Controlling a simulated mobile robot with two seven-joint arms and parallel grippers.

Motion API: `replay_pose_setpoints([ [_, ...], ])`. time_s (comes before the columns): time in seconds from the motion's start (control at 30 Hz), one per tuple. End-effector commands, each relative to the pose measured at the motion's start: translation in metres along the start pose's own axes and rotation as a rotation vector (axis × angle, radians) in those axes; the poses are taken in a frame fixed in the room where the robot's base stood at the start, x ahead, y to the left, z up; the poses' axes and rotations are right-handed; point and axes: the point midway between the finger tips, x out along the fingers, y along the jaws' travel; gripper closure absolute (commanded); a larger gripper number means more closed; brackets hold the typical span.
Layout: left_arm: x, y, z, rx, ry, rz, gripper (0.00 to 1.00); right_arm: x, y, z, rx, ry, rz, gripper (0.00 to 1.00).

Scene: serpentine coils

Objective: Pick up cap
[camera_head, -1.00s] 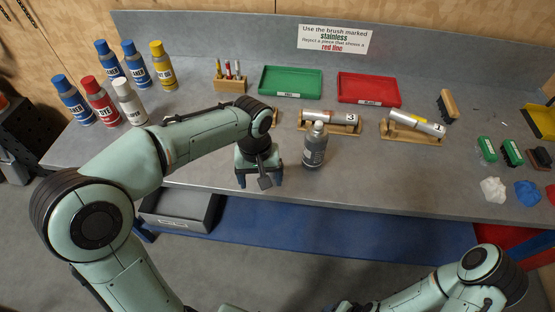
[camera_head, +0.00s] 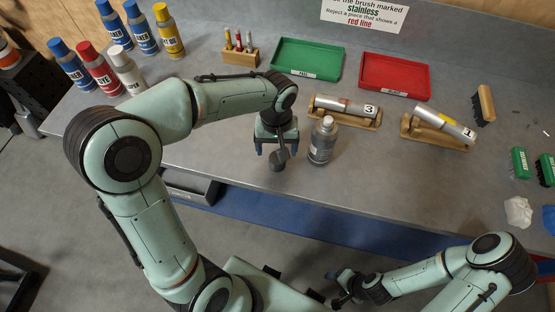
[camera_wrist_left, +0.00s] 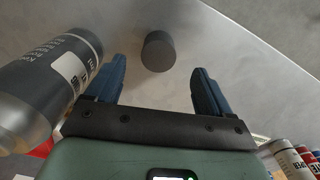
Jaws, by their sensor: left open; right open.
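The cap is a small dark grey cylinder (camera_wrist_left: 158,50) on the grey table in the left wrist view. It sits ahead of the gap between my left fingers, with no visible contact. My right gripper (camera_head: 339,286) is open, low in front of the table.
Capped cans (camera_head: 100,68) stand at the back left. Behind the grey can are a marker holder (camera_head: 240,57), a green tray (camera_head: 307,75), a red tray (camera_head: 395,90) and two metal tubes on wooden cradles (camera_head: 435,133). Brushes (camera_head: 519,163) lie at the right.

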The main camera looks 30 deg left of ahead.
Motion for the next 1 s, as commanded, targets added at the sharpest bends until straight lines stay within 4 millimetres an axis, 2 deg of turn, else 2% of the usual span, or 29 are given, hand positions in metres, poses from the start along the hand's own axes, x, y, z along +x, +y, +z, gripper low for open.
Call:
replay_pose_setpoints([
  [0.17,0.013,0.0,0.001,0.001,-0.002,-0.002,0.18,0.0,-0.001,-0.001,-0.001,0.001,0.0,0.31],
  [0.4,0.048,0.001,0.002,0.001,-0.002,-0.001,0.18,-0.001,-0.001,-0.001,-0.001,0.002,0.0,0.31],
  [0.53,0.055,0.002,0.002,0.0,0.0,0.002,0.18,0.0,0.0,-0.001,-0.001,0.001,0.0,0.31],
  [0.73,0.055,0.002,0.001,0.0,0.001,0.002,0.18,0.0,0.0,-0.001,-0.001,0.001,0.0,0.31],
  [0.9,0.055,0.002,0.001,0.0,0.001,0.002,0.73,0.0,0.0,-0.001,-0.001,0.002,0.0,0.31],
  [0.97,0.055,0.002,0.001,0.0,0.001,0.002,0.76,0.0,0.0,-0.001,-0.001,0.002,0.0,0.31],
  [1.0,0.055,0.002,0.001,0.0,0.001,0.002,0.81,0.0,0.0,-0.001,-0.001,0.002,0.0,0.31],
])
